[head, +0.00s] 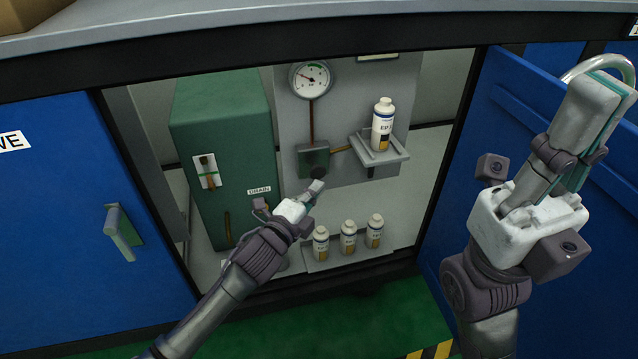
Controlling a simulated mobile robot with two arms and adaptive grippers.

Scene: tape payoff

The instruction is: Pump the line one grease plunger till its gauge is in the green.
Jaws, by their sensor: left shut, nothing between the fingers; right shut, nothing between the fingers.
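Inside the open cabinet, a round white gauge (311,76) hangs on a grey panel. A green arc shows along its upper part; its thin dark needle is too small to read surely. A pipe runs down from it to a small green pump block (308,158) with a dark round plunger knob (319,172). My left gripper (316,187) is shut and empty, its fingertips just below the knob in the picture; I cannot tell if they touch. My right gripper (604,88) is shut and empty, at the right by the open blue door.
A bottle labelled EP (382,128) stands on a small shelf (380,155) right of the block. A green tank (222,150) is left. A blue door (530,130) with a metal handle (592,66) stands open right.

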